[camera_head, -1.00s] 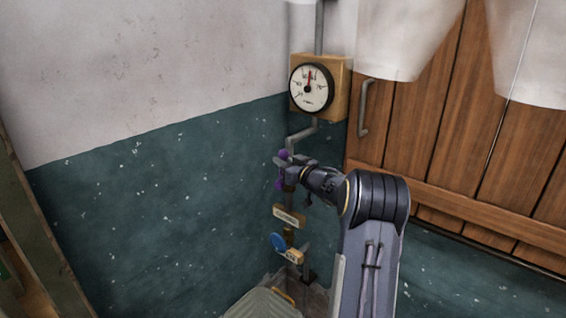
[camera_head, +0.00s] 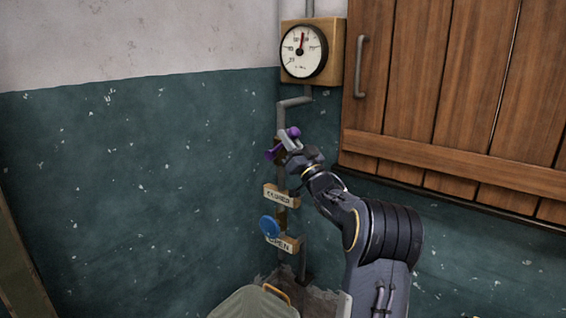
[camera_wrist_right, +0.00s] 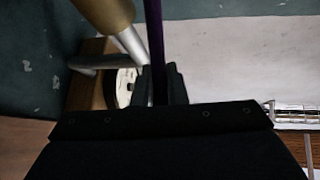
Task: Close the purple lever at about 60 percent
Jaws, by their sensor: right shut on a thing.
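The purple lever (camera_head: 273,153) is on the vertical pipe below the gauge in the head view, with a purple knob showing above my gripper. It also shows as a dark purple bar (camera_wrist_right: 155,40) in the right wrist view, running between the fingers. My right gripper (camera_head: 287,143) is shut on the lever; it also shows in the wrist view (camera_wrist_right: 160,85). The fingers hide part of the lever, so its exact angle is hard to tell. My left gripper is not in view.
A round dial gauge (camera_head: 303,50) on a wooden block is above the lever. Below it are a CLOSED sign (camera_head: 278,195), a blue round handle (camera_head: 269,226) and an OPEN sign (camera_head: 284,244). A wooden shutter (camera_head: 440,90) is to the right. A grey ribbed object (camera_head: 252,303) stands below.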

